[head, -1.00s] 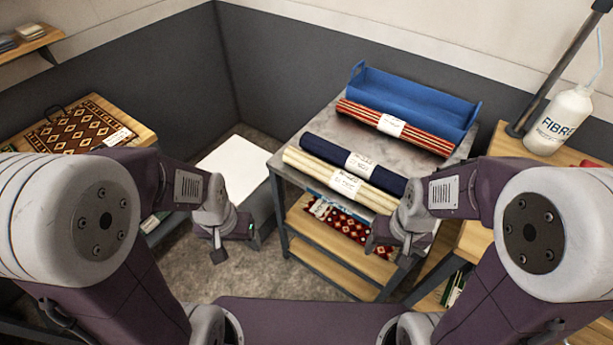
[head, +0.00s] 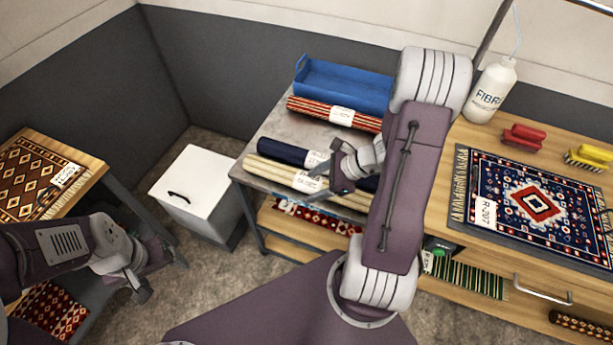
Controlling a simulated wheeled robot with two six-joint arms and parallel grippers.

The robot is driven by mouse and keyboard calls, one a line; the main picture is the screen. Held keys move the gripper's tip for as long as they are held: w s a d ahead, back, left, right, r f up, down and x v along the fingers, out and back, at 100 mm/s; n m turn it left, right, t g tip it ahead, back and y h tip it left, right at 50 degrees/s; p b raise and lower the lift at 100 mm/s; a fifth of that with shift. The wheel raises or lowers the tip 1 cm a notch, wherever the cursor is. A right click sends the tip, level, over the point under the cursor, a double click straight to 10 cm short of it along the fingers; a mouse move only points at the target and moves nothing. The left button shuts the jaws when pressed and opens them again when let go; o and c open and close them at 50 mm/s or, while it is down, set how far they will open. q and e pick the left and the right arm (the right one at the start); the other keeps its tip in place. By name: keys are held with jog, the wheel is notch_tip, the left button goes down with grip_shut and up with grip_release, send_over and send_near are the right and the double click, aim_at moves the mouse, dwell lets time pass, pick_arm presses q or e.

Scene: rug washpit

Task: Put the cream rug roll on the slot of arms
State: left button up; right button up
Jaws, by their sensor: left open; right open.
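The cream rug roll (head: 268,171) lies on the grey top of a metal-framed table (head: 283,127), in front of a navy roll (head: 277,150). It has a white label. My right gripper (head: 328,178) is open over or beside the labelled part of the cream roll; I cannot tell whether it touches. My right arm hides the roll's right end. My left gripper (head: 161,277) is open and empty at the lower left, well away from the roll, near a shelf unit. I cannot make out the slot of arms.
A red striped roll (head: 308,106) lies before a blue tray (head: 345,85) on the table. A white-lidded bin (head: 195,178) stands left of it. A wooden counter at right holds a blue rug (head: 530,200), a bottle (head: 492,91) and brushes (head: 523,137).

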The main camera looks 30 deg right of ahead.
aim_at(309, 182)
jog(key=d+m, duration=0.2)
jog(key=d+m+t, duration=0.1)
jog(key=d, duration=0.2)
jog(key=shift+d+m+t+h+p, duration=0.15)
jog(key=shift+m+t+h+p, duration=0.15)
jog(key=shift+m+h+p, duration=0.1)
jog(key=x, duration=0.3)
jog(key=shift+a+f+b, duration=0.15)
jog(key=shift+a+b, duration=0.05)
jog(key=shift+b, duration=0.15)
jog(key=shift+w+a+f, duration=0.1)
jog(key=shift+w+f, duration=0.2)
jog(key=shift+w, duration=0.05)
jog(key=x, duration=0.5)
jog(key=shift+w, duration=0.1)
jog(key=shift+r, duration=0.1)
grip_shut()
